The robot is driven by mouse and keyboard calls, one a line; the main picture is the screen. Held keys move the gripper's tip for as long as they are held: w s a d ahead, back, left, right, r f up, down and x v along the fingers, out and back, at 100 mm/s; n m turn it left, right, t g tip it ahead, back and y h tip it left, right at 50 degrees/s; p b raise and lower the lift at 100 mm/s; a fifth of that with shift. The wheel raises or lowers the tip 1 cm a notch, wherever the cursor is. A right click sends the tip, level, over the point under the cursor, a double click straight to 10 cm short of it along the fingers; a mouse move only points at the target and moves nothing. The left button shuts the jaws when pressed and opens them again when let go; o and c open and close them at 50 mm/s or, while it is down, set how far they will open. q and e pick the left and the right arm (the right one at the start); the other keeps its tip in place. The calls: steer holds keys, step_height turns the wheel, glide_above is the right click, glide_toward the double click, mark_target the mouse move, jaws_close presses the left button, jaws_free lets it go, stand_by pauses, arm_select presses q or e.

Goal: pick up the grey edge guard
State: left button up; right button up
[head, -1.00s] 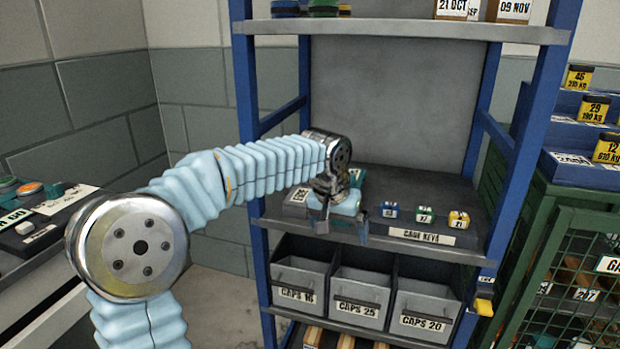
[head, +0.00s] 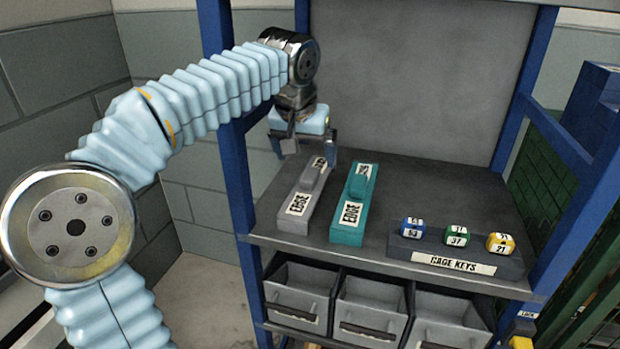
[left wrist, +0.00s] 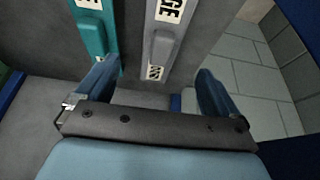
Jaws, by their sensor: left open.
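The grey edge guard (head: 306,199) lies on the shelf, a long bar with a raised grip and white labels marked EDGE. A teal one (head: 353,206) lies beside it on the right. My left gripper (head: 305,153) is open and empty, above the far end of the grey guard. In the left wrist view the grey guard (left wrist: 160,50) lies between the spread fingers (left wrist: 155,90), seen beyond them and not gripped. The teal guard (left wrist: 95,30) is near the left finger there. My right gripper is not in view.
A cage keys block (head: 455,257) with blue, green and yellow pieces sits to the right on the shelf (head: 440,190). A blue post (head: 228,150) stands close left of the gripper. Grey bins (head: 370,305) sit below. The shelf's back right is clear.

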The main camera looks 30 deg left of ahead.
mark_target(309, 176)
arm_select(q)
steer(key=x, duration=1.1)
steer(key=shift+w+a, duration=0.1)
steer(key=shift+a, duration=0.05)
steer(key=shift+c, duration=0.2)
steer(key=c, duration=1)
